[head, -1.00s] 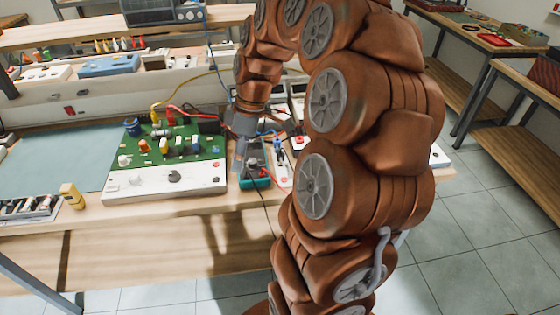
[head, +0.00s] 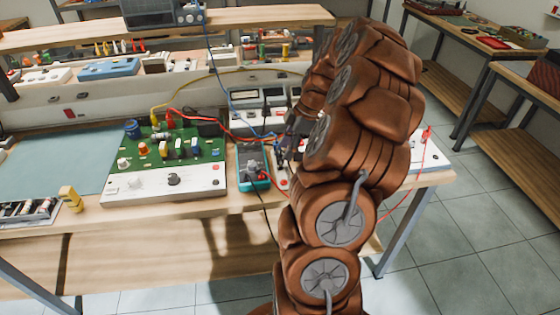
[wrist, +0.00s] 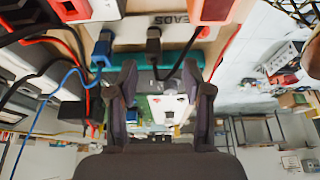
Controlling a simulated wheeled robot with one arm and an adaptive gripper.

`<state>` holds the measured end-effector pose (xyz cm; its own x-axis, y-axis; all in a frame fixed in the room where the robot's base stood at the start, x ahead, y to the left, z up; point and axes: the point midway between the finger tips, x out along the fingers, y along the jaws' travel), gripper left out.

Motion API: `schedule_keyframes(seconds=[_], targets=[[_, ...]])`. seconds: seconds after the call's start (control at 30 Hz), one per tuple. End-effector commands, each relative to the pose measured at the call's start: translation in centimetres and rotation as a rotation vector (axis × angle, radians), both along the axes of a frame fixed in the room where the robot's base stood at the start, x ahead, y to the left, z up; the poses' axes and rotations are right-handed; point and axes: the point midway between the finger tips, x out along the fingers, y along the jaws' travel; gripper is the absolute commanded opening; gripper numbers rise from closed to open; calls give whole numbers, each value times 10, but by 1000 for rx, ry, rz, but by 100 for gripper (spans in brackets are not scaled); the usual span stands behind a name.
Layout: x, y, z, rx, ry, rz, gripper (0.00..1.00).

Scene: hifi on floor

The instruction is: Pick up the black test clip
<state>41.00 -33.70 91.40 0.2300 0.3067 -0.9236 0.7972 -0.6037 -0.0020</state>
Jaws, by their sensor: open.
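The black test clip (wrist: 153,42) shows in the wrist view, standing at a white strip lettered "EADS", with a black lead looping off it. A blue clip (wrist: 103,48) is to its left and red clips (wrist: 212,10) are to either side. My gripper (wrist: 165,88) is open and empty. In the picture, the black clip lies between and beyond its two fingertips, with no contact visible. In the head view my gripper (head: 290,140) is over the right part of the bench, partly hidden by my arm. I cannot clearly pick out the black clip there.
A green circuit board (head: 180,150) on a white panel is left of my gripper. A teal-edged meter (head: 252,165) stands close beside it. Red, blue, yellow and black leads cross the area. A red clip (head: 427,133) stands at the bench's right end. A shelf (head: 80,35) runs behind.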

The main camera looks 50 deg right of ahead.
Motion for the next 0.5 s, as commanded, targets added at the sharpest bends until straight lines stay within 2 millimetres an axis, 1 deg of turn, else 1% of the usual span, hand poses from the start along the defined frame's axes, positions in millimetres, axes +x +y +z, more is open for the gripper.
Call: schedule_keyframes(seconds=[0.17,0.4,0.5], targets=[[7,2,-11,-2,1,-2,50],[16,12,-40,3,2,-1,50],[18,12,-44,2,1,-1,50]])
